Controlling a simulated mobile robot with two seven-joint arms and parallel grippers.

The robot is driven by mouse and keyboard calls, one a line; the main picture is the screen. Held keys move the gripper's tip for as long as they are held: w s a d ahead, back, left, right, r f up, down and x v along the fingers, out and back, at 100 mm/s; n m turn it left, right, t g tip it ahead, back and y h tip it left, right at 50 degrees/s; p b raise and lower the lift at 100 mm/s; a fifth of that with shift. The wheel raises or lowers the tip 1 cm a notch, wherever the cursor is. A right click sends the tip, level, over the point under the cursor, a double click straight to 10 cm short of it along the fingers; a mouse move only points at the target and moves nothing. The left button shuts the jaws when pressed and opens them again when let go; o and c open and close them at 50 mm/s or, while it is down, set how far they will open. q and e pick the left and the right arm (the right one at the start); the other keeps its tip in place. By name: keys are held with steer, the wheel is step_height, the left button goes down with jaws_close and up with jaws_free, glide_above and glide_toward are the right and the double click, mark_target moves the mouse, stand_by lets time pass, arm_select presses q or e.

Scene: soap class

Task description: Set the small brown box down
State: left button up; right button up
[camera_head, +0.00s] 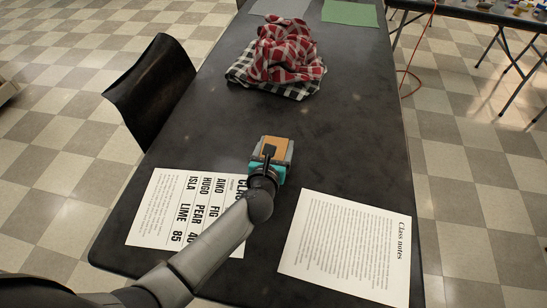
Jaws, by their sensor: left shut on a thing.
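The small brown box (279,144) shows its tan top near the middle of the head view, over the dark table. My left gripper (269,154) reaches in from the lower left and is shut on it, seen from behind and above. The fingers and wrist cover part of the box. Teal and grey parts show around the box and the wrist. I cannot tell whether the box touches the table or is held just above it. My right gripper is not in view.
On the dark table (350,140), a printed list (160,212) lies left of my arm and a class notes sheet (350,245) lies right. Checkered red and black cloths (285,55) are piled farther back. A black chair (155,90) stands at the left edge. Bare tabletop surrounds the box.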

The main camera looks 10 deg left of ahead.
arm_select(q)
steer(key=c, duration=0.3)
steer(key=shift+r, duration=0.1)
steer(key=shift+c, duration=0.2)
steer(key=shift+r+p, duration=0.65)
steer(key=shift+r, duration=0.15)
step_height(320, 180, up, 18)
steer(key=p, duration=1)
steer(key=s+a+r+n+g+y+b, duration=0.1)
steer(key=s+a+r+n+y+b, duration=0.25)
steer(key=s, duration=0.25)
steer(key=s+a+r+n+g+y+b, duration=0.1)
steer(key=s+a+r+n+y+b, duration=0.15)
steer(key=s+r, duration=0.35)
steer(key=w+d+f+m+t+h, duration=0.1)
steer(key=w+d+m+t+h, duration=0.1)
steer(key=d+m+h, duration=0.4)
steer(key=shift+w+d+f, duration=0.2)
steer(key=shift+w+d, duration=0.3)
steer(key=shift+d, duration=0.8)
